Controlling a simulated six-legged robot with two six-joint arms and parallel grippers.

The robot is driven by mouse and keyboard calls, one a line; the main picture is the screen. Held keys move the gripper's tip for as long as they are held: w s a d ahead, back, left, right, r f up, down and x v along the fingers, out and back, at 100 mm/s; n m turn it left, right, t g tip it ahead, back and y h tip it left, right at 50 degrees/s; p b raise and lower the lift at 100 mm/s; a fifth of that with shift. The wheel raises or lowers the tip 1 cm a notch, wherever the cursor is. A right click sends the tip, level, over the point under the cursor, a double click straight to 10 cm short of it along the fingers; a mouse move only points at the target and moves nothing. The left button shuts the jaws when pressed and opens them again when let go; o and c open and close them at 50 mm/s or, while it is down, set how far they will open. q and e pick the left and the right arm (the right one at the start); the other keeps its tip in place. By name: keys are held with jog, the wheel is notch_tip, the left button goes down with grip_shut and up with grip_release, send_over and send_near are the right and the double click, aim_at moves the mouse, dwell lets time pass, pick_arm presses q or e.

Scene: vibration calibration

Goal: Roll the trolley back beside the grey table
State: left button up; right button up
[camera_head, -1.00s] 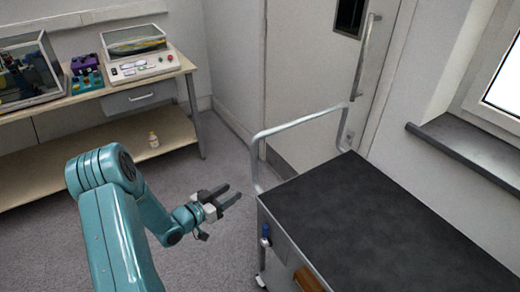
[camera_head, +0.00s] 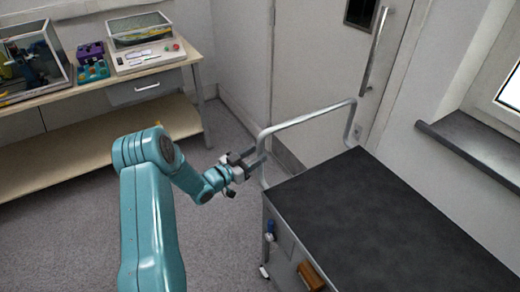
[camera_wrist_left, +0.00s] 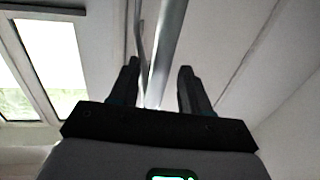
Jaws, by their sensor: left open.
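The trolley has a dark flat top (camera_head: 390,225), a grey side with a brown wooden handle (camera_head: 311,276) and a bent metal push rail (camera_head: 310,119) at its far left end. My left gripper (camera_head: 257,156) is open at the near upright of that rail. In the left wrist view the metal rail (camera_wrist_left: 168,45) runs between the two spread fingers (camera_wrist_left: 158,90); I cannot tell whether they touch it. My right gripper is not in view. I see no table that is clearly the grey one.
A bench (camera_head: 150,84) with a lower shelf stands at the back left, bearing devices and a drawer. A door (camera_head: 325,65) is behind the trolley, and a window sill (camera_head: 470,150) is at the right. Grey floor (camera_head: 75,235) is clear at the left.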

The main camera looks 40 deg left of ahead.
pick_arm(q)
jog(key=shift+w, duration=1.4)
jog(key=shift+d, duration=0.1)
grip_shut()
jog(key=shift+d+f, duration=0.1)
jog(key=shift+d, duration=0.05)
